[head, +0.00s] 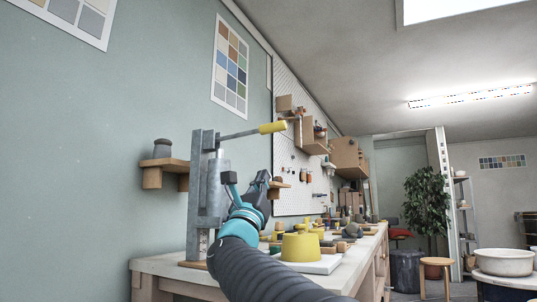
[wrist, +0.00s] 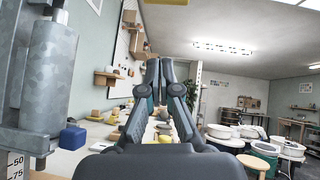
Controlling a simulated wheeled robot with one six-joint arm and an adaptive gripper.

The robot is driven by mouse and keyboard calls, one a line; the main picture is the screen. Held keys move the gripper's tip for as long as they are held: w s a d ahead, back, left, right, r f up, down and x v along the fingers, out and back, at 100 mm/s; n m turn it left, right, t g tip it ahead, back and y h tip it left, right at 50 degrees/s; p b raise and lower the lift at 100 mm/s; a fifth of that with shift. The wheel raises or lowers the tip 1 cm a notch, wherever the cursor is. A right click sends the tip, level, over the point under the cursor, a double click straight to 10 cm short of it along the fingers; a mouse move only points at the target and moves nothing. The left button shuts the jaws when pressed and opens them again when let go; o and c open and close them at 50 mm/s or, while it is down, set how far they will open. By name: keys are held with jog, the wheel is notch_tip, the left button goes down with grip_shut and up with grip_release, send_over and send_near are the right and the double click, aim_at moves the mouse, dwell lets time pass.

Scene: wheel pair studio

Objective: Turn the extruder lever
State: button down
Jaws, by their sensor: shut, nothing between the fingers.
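The extruder (head: 207,190) is a grey metal upright on the left end of the workbench. Its lever (head: 240,133) sticks out to the right from the top, tilted slightly upward, and ends in a yellow grip (head: 272,127). My gripper (head: 264,178) is shut and empty, below the lever and apart from it, to the right of the extruder body. In the wrist view the shut fingertips (wrist: 160,64) point ahead with nothing between them. The extruder's metal body (wrist: 42,75) fills the left side there, and a bit of yellow grip (wrist: 166,2) shows at the top edge.
The workbench (head: 160,266) holds a yellow pot (head: 300,246) and several small items. A wall shelf (head: 165,165) with a small jar stands left of the extruder. A blue block (wrist: 72,137) lies near the extruder's foot. Air right of my gripper looks free.

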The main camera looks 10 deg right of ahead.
jog(key=w+d+r+m+h+p, duration=0.1)
jog(key=w+d+r+p, duration=0.1)
jog(key=r, duration=0.3)
jog(key=w+d+r+m+p, duration=0.1)
jog(key=w+r+p, duration=0.2)
jog(key=r, duration=0.3)
jog(key=shift+w+d+g+h, duration=0.4)
jog(key=shift+w, duration=0.1)
jog(key=shift+r, duration=0.15)
